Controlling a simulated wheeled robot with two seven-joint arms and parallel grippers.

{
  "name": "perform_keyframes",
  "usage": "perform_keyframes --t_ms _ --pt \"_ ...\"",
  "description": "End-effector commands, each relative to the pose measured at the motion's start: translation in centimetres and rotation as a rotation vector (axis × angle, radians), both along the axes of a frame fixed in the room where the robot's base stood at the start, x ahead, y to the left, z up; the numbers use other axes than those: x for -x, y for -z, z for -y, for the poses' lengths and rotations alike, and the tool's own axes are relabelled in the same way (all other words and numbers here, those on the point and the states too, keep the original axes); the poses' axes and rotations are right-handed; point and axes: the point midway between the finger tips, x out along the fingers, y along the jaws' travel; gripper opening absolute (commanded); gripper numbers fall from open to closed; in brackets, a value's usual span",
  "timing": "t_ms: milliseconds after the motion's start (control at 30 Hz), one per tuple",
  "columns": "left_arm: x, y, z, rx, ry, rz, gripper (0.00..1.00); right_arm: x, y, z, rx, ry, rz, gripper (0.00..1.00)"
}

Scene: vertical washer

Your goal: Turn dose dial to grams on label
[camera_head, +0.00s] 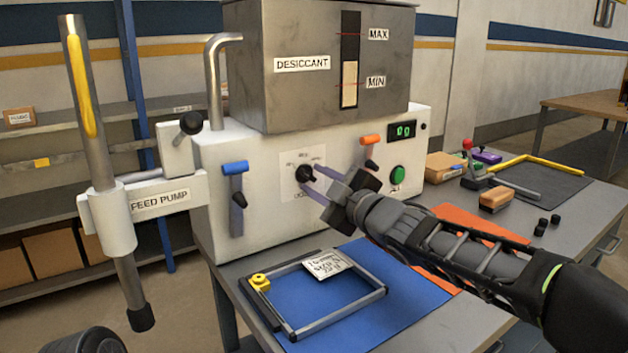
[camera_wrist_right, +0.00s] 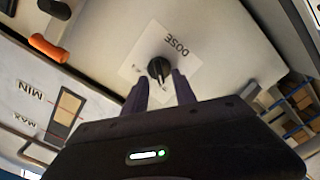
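The dose dial (camera_head: 305,173) is a small black knob on a white marked plate on the front of the white machine (camera_head: 265,213). In the right wrist view, the dial (camera_wrist_right: 158,68) sits on its plate lettered DOSE. My right gripper (camera_head: 312,182) is at the dial, with its two fingers apart. In the right wrist view, the fingertips (camera_wrist_right: 159,78) are on either side of the dial's near edge; contact is not clear. A white label (camera_head: 328,264) with dark writing, too small to read surely, lies on the frame below. My left gripper is out of view.
Blue (camera_head: 235,167) and orange (camera_head: 372,141) levers flank the dial. A green button (camera_head: 397,175) and small display (camera_head: 402,130) are at the right. The desiccant hopper (camera_head: 260,80) stands above. A grey frame (camera_head: 290,330) lies on a blue mat (camera_head: 410,307). The feed pump (camera_head: 108,215) stands left.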

Motion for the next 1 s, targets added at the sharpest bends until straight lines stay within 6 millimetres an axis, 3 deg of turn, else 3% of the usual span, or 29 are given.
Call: perform_keyframes --t_ms 333,767,867,1000 --pt "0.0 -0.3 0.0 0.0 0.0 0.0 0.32 4.5 0.0 3.1 0.0 0.001 0.0 0.33" --pt "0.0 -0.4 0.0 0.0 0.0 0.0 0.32 5.1 0.0 3.4 0.0 0.0 0.0 0.33" --pt "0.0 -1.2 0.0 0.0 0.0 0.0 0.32 5.1 -0.8 3.4 0.0 0.0 0.0 0.33" --pt "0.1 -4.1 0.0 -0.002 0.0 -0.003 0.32 5.1 -3.9 3.4 0.0 0.0 0.0 0.33"
